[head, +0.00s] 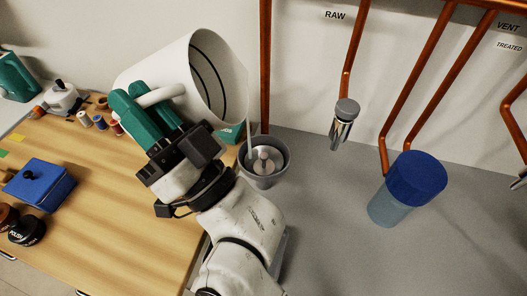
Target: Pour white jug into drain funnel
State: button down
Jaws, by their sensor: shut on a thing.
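The white jug (172,66) is tipped far over to the right in the head view, with its open mouth facing right and down. Dark curved lines show on its inner wall. My gripper (150,108), with green fingers, is shut on the jug's white handle. The grey drain funnel (265,172) stands on the grey counter, below the jug's lower lip. A thin pale stream (249,135) seems to run from the lip to the funnel's left side. A pale metal piece shows in the funnel's middle. My arm hides part of the area left of the funnel.
A clear vessel with a blue lid (416,178) stands right on the counter. Copper pipes and a metal spout (342,124) hang behind. A wooden table (110,195) at left holds a blue box (40,184), spools and dark round pots. The counter's front right is clear.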

aim_at(173, 97)
jog(key=shift+s+d+r+m+t+b, duration=0.1)
jog(key=shift+d+r+m+t+b, duration=0.15)
jog(key=shift+m+t+b, duration=0.3)
dwell(1.3)
jog(key=shift+d+r+m+t+b, duration=0.25)
jog(key=shift+d+m+t+b, duration=0.25)
jog(key=shift+t, duration=0.35)
dwell(2.2)
jog(key=shift+d+m+h, duration=0.3)
jog(key=shift+m, duration=0.05)
dwell(0.6)
